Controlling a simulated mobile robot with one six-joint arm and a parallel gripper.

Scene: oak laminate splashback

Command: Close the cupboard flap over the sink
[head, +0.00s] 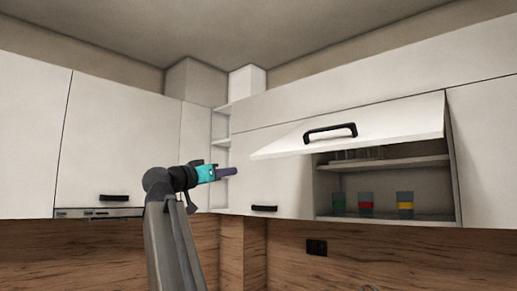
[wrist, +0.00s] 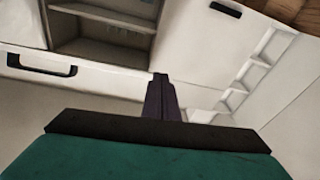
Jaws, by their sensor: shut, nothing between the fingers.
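The cupboard flap (head: 400,124) is a white panel, swung up and outward at a tilt, with the cupboard open below it. Its black bar handle (head: 330,132) is on the outer face. The flap also shows in the wrist view (wrist: 95,80), with its handle (wrist: 40,66) at the left. My gripper (head: 232,171) is shut and empty, left of the flap and apart from it, in front of the neighbouring white doors. Its dark fingers also show together in the wrist view (wrist: 161,98). The sink is not in view.
The open cupboard has a middle shelf (head: 390,164) with glassware above and cups with green, red and yellow parts below. A closed door with a black handle (head: 264,208) is to its left. Corner shelves (head: 220,125) are behind my gripper. A black socket (head: 316,247) is on the wood splashback.

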